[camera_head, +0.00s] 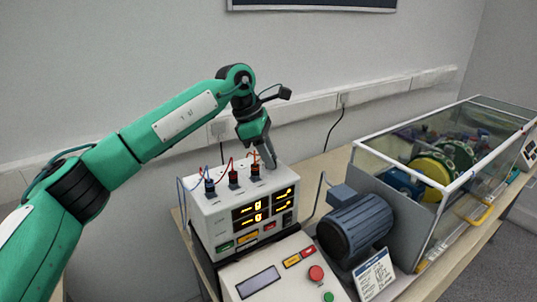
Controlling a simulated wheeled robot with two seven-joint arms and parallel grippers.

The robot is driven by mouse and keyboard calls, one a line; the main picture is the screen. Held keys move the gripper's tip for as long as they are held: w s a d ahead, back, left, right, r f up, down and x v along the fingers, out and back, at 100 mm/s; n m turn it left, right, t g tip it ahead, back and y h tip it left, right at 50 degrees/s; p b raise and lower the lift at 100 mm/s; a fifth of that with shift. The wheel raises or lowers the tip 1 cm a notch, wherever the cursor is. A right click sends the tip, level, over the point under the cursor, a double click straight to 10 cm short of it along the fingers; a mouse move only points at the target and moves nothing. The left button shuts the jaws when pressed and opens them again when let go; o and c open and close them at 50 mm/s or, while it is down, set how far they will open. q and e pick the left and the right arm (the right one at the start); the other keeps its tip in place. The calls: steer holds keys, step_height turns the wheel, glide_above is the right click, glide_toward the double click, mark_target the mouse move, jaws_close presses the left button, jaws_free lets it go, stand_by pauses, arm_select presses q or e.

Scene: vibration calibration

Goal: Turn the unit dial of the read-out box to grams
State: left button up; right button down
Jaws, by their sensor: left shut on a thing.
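The read-out box (219,216) is a white unit with dark displays showing yellow digits and coloured labels on its front. It stands on the bench. Several red and blue leads run to dark connectors (232,178) on its top. My left gripper (269,163) points down at the right end of the box's top. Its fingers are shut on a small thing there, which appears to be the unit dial. The fingers hide the dial, so its setting cannot be read. My right gripper is not in view.
A white control panel (230,275) with a red button (316,273) and a green button stands in front of the box. A blue-grey motor (355,226) and a clear-covered machine case (440,215) stand to the right. A wall trunking (310,115) runs behind.

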arm_select(q)
steer(key=o, duration=1)
steer(key=b+v, duration=0.1)
steer(key=v, duration=1.2)
steer(key=shift+a+r, duration=0.15)
steer(key=shift+r, duration=0.25)
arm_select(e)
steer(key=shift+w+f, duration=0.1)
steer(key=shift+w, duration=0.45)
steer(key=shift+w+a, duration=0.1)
